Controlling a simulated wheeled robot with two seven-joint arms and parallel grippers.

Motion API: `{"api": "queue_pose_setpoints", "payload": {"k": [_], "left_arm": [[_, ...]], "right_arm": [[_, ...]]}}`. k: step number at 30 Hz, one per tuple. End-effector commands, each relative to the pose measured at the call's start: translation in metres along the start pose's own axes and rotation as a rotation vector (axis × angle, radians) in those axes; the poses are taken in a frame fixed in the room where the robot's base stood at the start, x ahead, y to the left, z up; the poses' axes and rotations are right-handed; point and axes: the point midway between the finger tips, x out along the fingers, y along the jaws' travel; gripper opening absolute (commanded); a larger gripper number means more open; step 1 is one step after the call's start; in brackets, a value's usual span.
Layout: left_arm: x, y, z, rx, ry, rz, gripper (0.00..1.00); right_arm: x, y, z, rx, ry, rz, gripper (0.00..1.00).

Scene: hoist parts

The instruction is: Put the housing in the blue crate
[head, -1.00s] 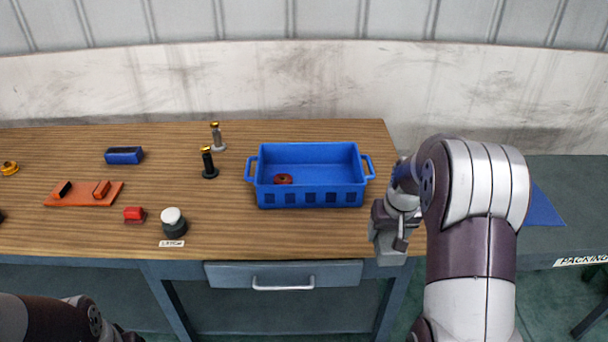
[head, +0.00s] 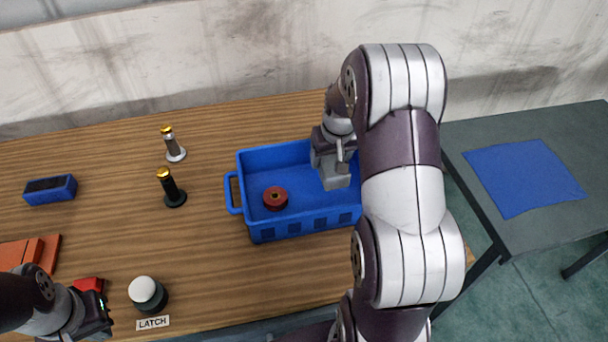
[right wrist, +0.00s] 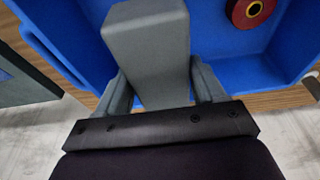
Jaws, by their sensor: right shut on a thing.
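The blue crate (head: 275,232) stands on the wooden table, with a red spool (head: 275,198) lying inside it. My right gripper (head: 332,160) reaches over the right part of the crate, pointing down. It is shut on a grey block, the housing (head: 336,182), whose lower end is within the crate's outline; I cannot tell whether it touches the floor. In the right wrist view the housing (right wrist: 150,50) sits between the fingers, over the blue interior. My left gripper (head: 100,318) is low at the left, by a red block (head: 88,286); its fingers are unclear.
A black post (head: 172,190) and a grey post (head: 173,148) stand left of the crate. A white-topped dark knob (head: 147,292) is behind a LATCH label (head: 153,322). A blue mat (head: 525,178) lies on the right-hand table.

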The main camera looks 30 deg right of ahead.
Motion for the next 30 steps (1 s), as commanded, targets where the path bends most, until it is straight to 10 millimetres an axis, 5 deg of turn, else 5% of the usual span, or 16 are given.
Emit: {"api": "queue_pose_setpoints", "payload": {"k": [13, 24, 25, 27, 30], "left_arm": [[-0.002, 0.000, 0.000, 0.000, 0.000, 0.000, 0.00], [0.001, 0.000, 0.000, 0.000, 0.000, 0.000, 0.00], [0.000, 0.000, 0.000, 0.000, 0.000, 0.000, 0.00], [0.000, 0.000, 0.000, 0.000, 0.000, 0.000, 0.00], [0.000, 0.000, 0.000, 0.000, 0.000, 0.000, 0.00]], "right_arm": [[0.073, 0.000, 0.019, 0.000, -0.001, 0.000, 0.42], [0.082, 0.000, 0.021, 0.000, 0.002, 0.001, 0.42], [0.082, 0.000, 0.021, 0.000, 0.001, 0.000, 0.75], [0.082, 0.000, 0.021, 0.000, 0.000, 0.000, 0.94], [0.082, 0.000, 0.021, 0.000, 0.000, 0.000, 0.94]]}}
